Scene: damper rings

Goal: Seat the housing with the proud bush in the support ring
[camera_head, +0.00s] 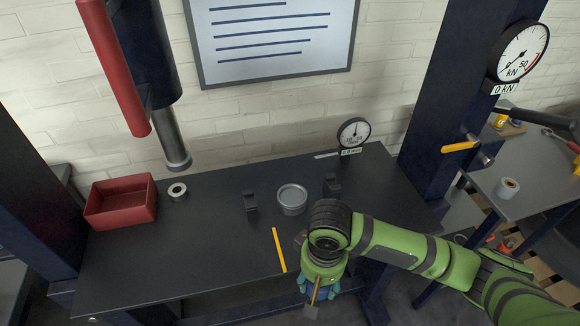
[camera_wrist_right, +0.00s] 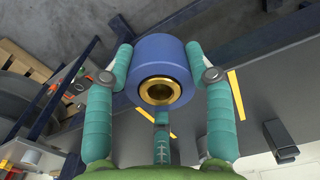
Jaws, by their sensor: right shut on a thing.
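My right gripper (camera_head: 318,288) is low in front of the bench's near edge in the head view. In the right wrist view its teal fingers (camera_wrist_right: 163,75) are shut on the sides of a blue cylindrical housing (camera_wrist_right: 160,55). A brass bush (camera_wrist_right: 159,92) with a dark bore shows in the housing's end facing the camera; how far it stands out is hard to tell. The head view hides the housing behind my wrist. A round grey metal ring (camera_head: 292,196), apparently the support ring, sits on the bench between two dark blocks, beyond my gripper. My left gripper is not in view.
The dark blocks (camera_head: 250,203) and (camera_head: 331,186) flank the grey ring. A red bin (camera_head: 121,203) and a small metal ring (camera_head: 177,191) are at the left, under a press ram (camera_head: 177,155). A dial gauge (camera_head: 354,133) stands behind. A yellow strip (camera_head: 279,250) marks the bench.

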